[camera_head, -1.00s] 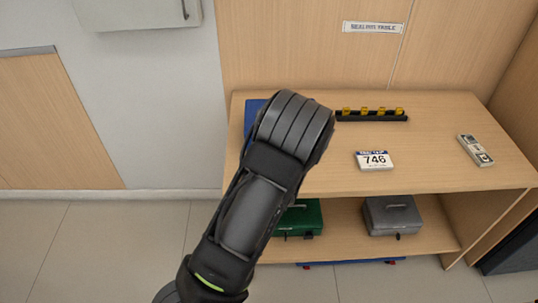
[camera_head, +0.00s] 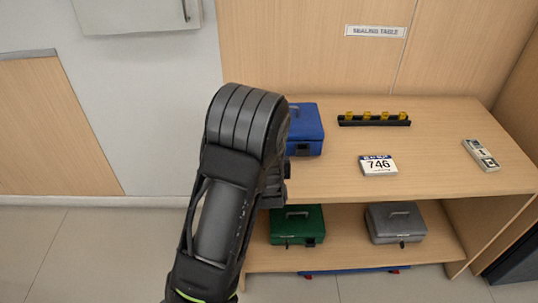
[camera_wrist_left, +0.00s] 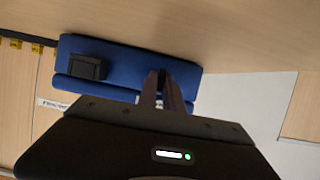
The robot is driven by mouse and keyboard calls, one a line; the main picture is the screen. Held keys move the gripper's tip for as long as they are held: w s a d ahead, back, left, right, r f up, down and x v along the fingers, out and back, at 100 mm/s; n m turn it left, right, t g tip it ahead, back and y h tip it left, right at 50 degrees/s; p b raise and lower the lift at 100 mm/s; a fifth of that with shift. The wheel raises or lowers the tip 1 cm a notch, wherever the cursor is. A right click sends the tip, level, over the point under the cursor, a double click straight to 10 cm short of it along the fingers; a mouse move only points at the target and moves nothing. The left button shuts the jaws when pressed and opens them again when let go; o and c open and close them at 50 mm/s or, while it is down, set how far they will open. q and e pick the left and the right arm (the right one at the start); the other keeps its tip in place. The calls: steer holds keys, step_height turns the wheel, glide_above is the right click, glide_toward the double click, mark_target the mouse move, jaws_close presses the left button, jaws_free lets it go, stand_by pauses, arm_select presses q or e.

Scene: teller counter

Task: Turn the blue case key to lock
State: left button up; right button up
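The blue case (camera_head: 305,128) sits at the left end of the sealing table's top, partly hidden behind my left arm in the head view. A dark patch, perhaps its lock, shows on its front. In the left wrist view the blue case (camera_wrist_left: 125,62) fills the upper left, with a black fitting (camera_wrist_left: 87,67) on it. My left gripper (camera_wrist_left: 160,78) is in front of the case there, its fingertips close together against the blue. I cannot make out a key or whether anything is between the fingers. My right gripper is not in view.
A green case (camera_head: 297,226) and a grey case (camera_head: 395,223) stand on the shelf below.

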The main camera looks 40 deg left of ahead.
arm_select(q)
steer(key=o, duration=0.4)
steer(key=v, duration=0.7)
steer(key=shift+s+d+r, duration=0.15)
steer(key=shift+s+d, duration=0.1)
steer(key=shift+s, duration=0.1)
stand_by(0.4)
